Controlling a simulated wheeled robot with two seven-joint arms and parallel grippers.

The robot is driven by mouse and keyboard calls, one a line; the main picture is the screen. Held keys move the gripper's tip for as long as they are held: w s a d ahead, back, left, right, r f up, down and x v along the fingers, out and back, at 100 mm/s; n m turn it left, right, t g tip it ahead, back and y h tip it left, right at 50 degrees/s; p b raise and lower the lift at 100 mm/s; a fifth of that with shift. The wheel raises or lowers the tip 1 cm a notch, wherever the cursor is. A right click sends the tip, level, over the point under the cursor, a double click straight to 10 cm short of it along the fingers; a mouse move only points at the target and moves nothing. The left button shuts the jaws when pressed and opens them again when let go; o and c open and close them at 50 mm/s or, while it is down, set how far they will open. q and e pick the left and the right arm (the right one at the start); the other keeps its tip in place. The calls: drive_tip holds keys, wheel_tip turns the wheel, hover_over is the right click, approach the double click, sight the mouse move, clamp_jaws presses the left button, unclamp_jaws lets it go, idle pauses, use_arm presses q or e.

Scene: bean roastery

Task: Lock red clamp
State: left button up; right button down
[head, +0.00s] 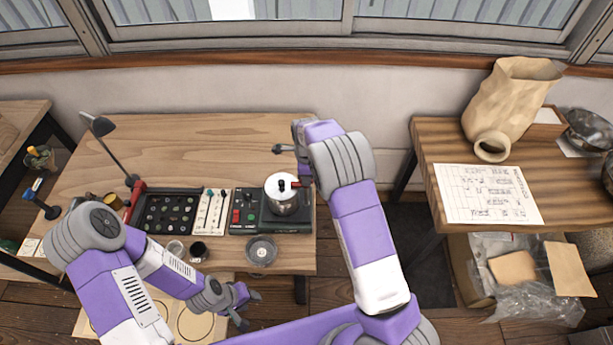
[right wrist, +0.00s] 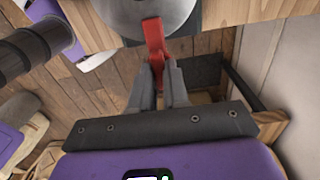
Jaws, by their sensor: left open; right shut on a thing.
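The red clamp (right wrist: 154,42) is a red lever that reaches out from the side of a round metal machine top (right wrist: 125,12) in the right wrist view. My right gripper (right wrist: 160,75) is shut on the outer end of this lever. In the head view the red clamp (head: 295,184) shows as a small red piece at the right side of the silver grinder (head: 281,203); my right gripper there is mostly hidden behind its own arm. My left gripper (head: 246,305) is open and empty, low in front of the table, apart from the machine.
A side table (head: 440,135) with a paper sheet (head: 487,193) and sack (head: 508,100) stands right.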

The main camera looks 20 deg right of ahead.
drive_tip(key=c, duration=1.1)
unclamp_jaws()
wheel_tip(320, 180, up, 8)
drive_tip(key=shift+f, duration=0.15)
